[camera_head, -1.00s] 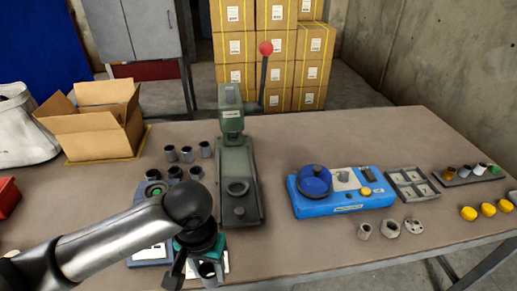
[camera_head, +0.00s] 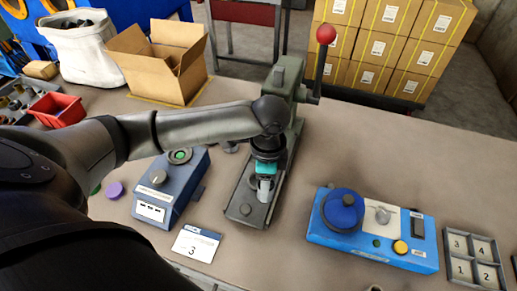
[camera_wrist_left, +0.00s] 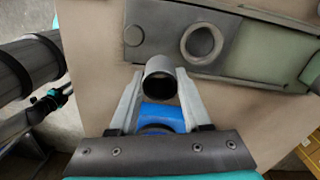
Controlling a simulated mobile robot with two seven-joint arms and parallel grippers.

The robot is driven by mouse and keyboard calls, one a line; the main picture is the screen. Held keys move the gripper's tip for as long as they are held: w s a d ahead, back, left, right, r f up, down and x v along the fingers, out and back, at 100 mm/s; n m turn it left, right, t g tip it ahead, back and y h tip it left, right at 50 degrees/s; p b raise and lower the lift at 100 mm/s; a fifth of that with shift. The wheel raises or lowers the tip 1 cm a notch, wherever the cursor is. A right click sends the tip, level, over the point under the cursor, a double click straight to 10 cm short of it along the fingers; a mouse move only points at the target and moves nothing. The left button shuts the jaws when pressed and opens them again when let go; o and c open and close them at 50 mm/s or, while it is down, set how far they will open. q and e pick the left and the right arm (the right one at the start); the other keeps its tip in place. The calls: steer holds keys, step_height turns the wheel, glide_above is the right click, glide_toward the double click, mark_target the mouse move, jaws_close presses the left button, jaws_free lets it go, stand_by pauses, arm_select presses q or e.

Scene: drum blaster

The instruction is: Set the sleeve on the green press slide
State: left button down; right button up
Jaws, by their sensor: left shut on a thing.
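The green press (camera_head: 284,82) stands mid-table with its grey slide bed (camera_head: 240,214) running toward me. My left gripper (camera_head: 265,186) is over the bed in the head view. In the left wrist view it is shut on a grey hollow sleeve (camera_wrist_left: 160,80), with a finger on each side. The sleeve's open end faces the camera. A round ring seat (camera_wrist_left: 202,43) on the press slide shows beyond the sleeve, up and to the right; the sleeve appears beside it, not over it. In the head view the gripper and arm hide this seat. My right gripper (camera_wrist_left: 50,100) shows small at the left wrist view's edge.
A dark blue box (camera_head: 170,186) with a green button and a white card (camera_head: 195,243) lie left of the press. A bright blue console (camera_head: 372,230) is at the right, with a numbered tray (camera_head: 473,258) beyond. The red-knobbed press lever (camera_head: 320,65) rises at the back.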

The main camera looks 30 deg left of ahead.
arm_select(q)
steer(key=shift+w+a+r+m+p, duration=1.1)
steer(key=shift+w+a+m, duration=1.45)
steer(key=shift+m, duration=3.35)
step_height(320, 180, down, 6)
steer(key=b, duration=0.6)
steer(key=shift+r+b, duration=0.25)
steer(key=shift+b, duration=0.1)
steer(key=shift+r+p, duration=0.1)
steer(key=shift+p, duration=0.55)
steer(key=shift+p, duration=0.6)
